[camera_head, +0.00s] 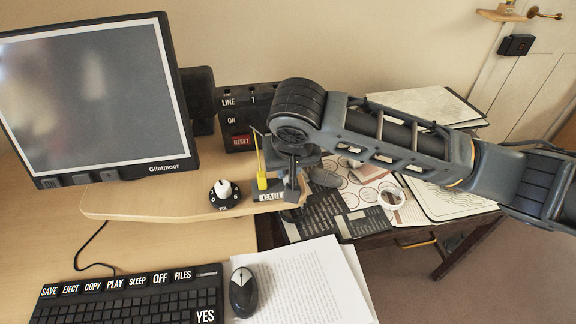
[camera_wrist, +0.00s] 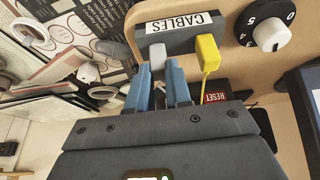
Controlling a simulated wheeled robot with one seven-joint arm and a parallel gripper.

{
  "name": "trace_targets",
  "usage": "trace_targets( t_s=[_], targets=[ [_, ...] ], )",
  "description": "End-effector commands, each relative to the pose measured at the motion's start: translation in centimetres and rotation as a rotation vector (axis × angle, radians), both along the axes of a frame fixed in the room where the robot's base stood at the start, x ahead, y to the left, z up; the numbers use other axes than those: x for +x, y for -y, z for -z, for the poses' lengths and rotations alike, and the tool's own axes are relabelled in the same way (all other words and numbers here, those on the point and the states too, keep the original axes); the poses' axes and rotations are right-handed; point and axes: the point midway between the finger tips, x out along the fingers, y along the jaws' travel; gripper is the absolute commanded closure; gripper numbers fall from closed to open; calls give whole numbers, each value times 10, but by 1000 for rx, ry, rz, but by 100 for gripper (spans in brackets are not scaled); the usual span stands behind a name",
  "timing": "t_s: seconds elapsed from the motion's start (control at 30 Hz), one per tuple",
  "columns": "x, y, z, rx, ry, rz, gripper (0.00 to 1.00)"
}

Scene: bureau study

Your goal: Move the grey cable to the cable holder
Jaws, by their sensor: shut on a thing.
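The cable holder is a dark grey block with a white "CABLES" label, at the shelf's right end in the head view (camera_head: 270,196) and at the top of the wrist view (camera_wrist: 181,44). The grey cable's plug (camera_wrist: 156,50) shows between my gripper's blue fingertips (camera_wrist: 158,80) in the wrist view, close against the holder, left of the yellow plug. I cannot tell whether it sits in the holder. My gripper is shut on it. In the head view my gripper (camera_head: 290,178) is at the holder's right end, pointing down, and hides the grey plug.
A yellow cable plug (camera_head: 261,180) stands upright at the holder. A white-knobbed dial (camera_head: 225,192) is to its left, and a black box with a red RESET button (camera_head: 241,141) stands behind. A monitor (camera_head: 95,100) fills the left. Papers and a tape roll (camera_head: 391,198) lie right.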

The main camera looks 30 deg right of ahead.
Motion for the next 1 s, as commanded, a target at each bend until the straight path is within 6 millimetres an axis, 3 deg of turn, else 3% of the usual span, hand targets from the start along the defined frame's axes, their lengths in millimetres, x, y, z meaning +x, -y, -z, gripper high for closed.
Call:
trace_targets(
  t_s=[0.37,0.4,0.67,1.0],
  targets=[
    [0,0,2,0,0,0,100],
    [0,0,2,0,0,0,78],
    [0,0,2,0,0,0,53],
    [-1,-1,-2,2,1,-1,51]
  ],
)
